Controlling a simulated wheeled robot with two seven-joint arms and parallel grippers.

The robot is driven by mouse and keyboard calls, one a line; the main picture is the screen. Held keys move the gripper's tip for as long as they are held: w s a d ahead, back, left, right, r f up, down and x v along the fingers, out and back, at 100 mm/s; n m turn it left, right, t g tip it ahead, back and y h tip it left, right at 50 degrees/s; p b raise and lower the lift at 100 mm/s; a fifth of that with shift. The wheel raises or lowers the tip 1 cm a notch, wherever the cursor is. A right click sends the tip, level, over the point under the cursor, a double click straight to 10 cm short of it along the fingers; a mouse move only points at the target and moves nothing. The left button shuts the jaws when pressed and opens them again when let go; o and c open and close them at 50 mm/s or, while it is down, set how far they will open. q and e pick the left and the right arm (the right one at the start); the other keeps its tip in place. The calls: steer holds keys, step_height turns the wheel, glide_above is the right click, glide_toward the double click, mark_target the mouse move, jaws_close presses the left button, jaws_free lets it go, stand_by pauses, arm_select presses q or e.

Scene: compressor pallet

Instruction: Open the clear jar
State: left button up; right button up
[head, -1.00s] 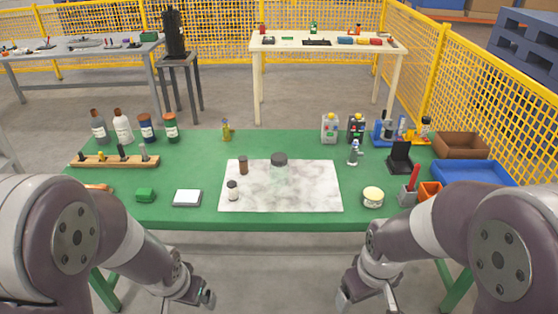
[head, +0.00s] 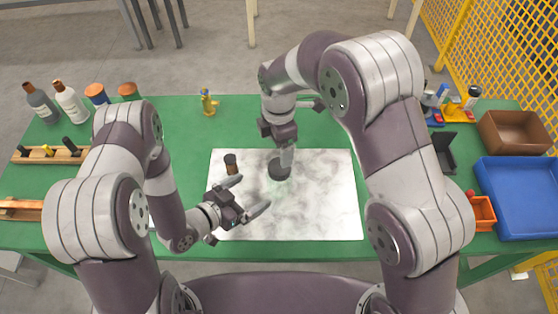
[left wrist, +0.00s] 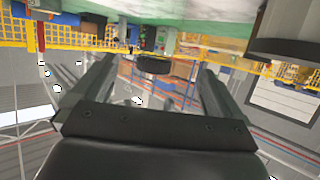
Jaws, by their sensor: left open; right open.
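The clear jar with its dark lid (head: 279,171) stands on the white marble mat (head: 320,212). Its clear body is hard to make out from above. My right gripper (head: 287,161) is open and points down right at the lid; whether it touches the lid I cannot tell. My left gripper (head: 247,195) is open and empty, low over the mat to the lower left of the jar, its fingers pointing toward the right. In the left wrist view, which looks upside down, a dark lid (left wrist: 154,65) that appears to be the jar's shows beyond and between the open fingers.
A small brown bottle (head: 231,163) stands just left of the jar, close to my left gripper. A large dark cap (left wrist: 285,50) is near in the left wrist view. A blue bin (head: 520,200) and a brown bin (head: 515,132) lie at right. The mat's right part is clear.

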mark_target(270, 181)
arm_select(q)
steer(key=x, duration=0.5)
steer(key=shift+s+d+r, duration=0.1)
steer(key=shift+s+d, duration=0.1)
steer(key=shift+d, duration=0.2)
arm_select(e)
steer(key=shift+s+r, duration=0.2)
steer(key=shift+s, duration=0.3)
arm_select(q)
steer(key=x, duration=0.5)
steer(key=shift+w+a, duration=0.1)
steer(key=shift+w, duration=0.2)
arm_select(e)
steer(key=shift+w+d+f, duration=0.1)
steer(key=shift+w+f, duration=0.05)
steer(key=shift+w, duration=0.2)
arm_select(q)
steer(key=shift+w+d+f, duration=0.2)
steer(key=shift+d+f, duration=0.05)
steer(key=shift+d, duration=0.15)
arm_select(e)
steer(key=shift+s, duration=0.2)
arm_select(q)
steer(key=shift+w, duration=0.1)
steer(key=shift+c, duration=0.3)
